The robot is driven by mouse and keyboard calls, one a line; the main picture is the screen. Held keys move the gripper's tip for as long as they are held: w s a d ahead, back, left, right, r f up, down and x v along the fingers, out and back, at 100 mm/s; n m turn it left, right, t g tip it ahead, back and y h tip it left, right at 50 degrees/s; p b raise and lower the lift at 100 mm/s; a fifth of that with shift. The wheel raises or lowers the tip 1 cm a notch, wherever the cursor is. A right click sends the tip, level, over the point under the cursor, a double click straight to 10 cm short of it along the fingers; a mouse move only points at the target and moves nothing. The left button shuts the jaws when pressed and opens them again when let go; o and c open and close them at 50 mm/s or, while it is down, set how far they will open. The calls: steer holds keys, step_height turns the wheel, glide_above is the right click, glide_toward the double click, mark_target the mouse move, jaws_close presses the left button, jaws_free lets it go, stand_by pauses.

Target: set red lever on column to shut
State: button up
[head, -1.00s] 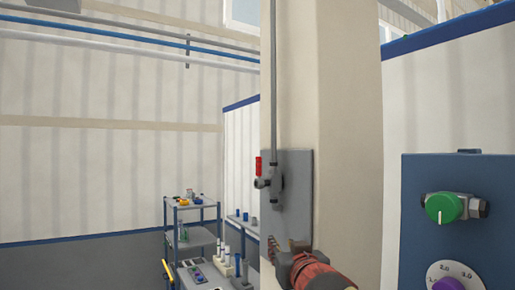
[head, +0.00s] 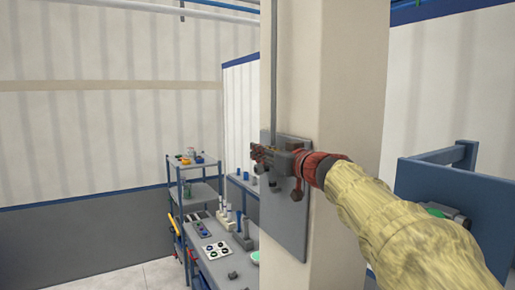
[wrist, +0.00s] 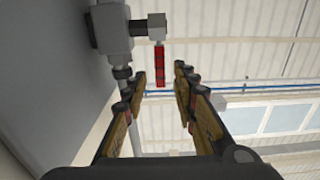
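The red lever (wrist: 160,65) shows in the wrist view, joined to a grey valve (wrist: 112,30) by a pale stub. In that picture it points from the stub down toward the gap between my fingers. My gripper (wrist: 160,78) is open, with one fingertip on each side of the lever's line. I cannot tell whether a finger touches it. In the head view my gripper (head: 268,156) is in front of the grey plate (head: 288,232) on the beige column (head: 335,95). There the lever is hidden behind my gripper.
A thin vertical pipe (head: 273,70) runs down the column to the plate. A blue panel (head: 470,190) stands at the right, partly behind my arm. A shelf cart (head: 200,190) and a workbench (head: 225,268) with small items stand at the left.

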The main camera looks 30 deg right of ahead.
mark_target(258, 162)
steer(key=shift+w+a, duration=0.1)
steer(key=shift+w, duration=1.55)
steer(key=shift+c, duration=0.7)
jaws_close()
